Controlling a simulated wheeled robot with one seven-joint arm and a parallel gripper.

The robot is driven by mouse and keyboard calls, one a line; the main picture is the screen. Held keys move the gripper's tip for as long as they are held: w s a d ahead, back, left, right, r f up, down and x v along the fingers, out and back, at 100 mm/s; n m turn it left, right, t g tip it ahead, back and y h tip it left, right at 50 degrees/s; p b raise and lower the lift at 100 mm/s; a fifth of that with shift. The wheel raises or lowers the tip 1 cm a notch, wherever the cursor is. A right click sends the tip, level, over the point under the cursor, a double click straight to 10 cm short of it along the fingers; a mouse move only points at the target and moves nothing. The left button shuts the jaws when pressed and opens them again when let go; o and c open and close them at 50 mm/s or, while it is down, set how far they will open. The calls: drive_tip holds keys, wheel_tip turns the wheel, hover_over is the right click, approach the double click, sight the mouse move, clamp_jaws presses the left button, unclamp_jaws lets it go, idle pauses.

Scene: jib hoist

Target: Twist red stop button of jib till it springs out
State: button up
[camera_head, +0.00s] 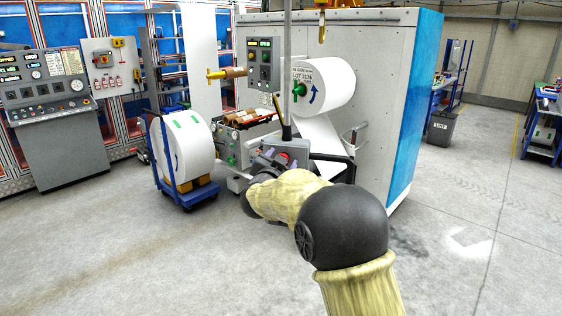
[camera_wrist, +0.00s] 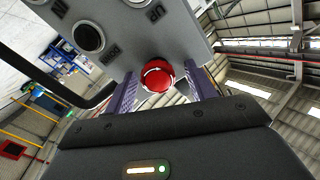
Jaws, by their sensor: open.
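The box also carries black push buttons with lettering, one reading UP. My gripper (camera_wrist: 160,92) is open, with one purple-grey finger on each side of the red button. I cannot tell whether the fingers touch it. In the head view my gripper (camera_head: 282,160) is at the end of my outstretched arm, in front of the machine, and my arm partly hides the box and button.
A large white machine (camera_head: 385,100) with a paper roll (camera_head: 325,82) stands behind my gripper. A white roll (camera_head: 183,147) sits on a blue cart (camera_head: 190,195) to its left. A grey control desk (camera_head: 60,140) stands further left.

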drive_tip(key=shift+d, duration=0.1)
drive_tip(key=s+a+b, duration=0.3)
drive_tip(key=s+b, duration=0.2)
drive_tip(key=s, duration=1.2)
drive_tip(key=shift+a, duration=0.1)
drive_tip(key=s+d+f+n+g+y, duration=0.1)
drive_tip(key=d+f+n+g+y, duration=0.2)
drive_tip(key=d+f, duration=0.35)
drive_tip(key=s+d+f+n+g+y, duration=0.2)
drive_tip(key=d+f+n+g, duration=0.15)
drive_tip(key=f, duration=0.55)
drive_tip(key=s+d+f+g+h, duration=0.1)
drive_tip(key=s+d+f+g, duration=0.3)
drive_tip(key=s, duration=0.5)
drive_tip(key=s+d+f+g, duration=0.4)
drive_tip(key=s+d+f, duration=0.4)
drive_tip(key=s+d, duration=0.1)
drive_tip(key=shift+d+f+g+h, duration=0.15)
drive_tip(key=shift+d+g+h, duration=0.2)
drive_tip(key=shift+h, duration=0.05)
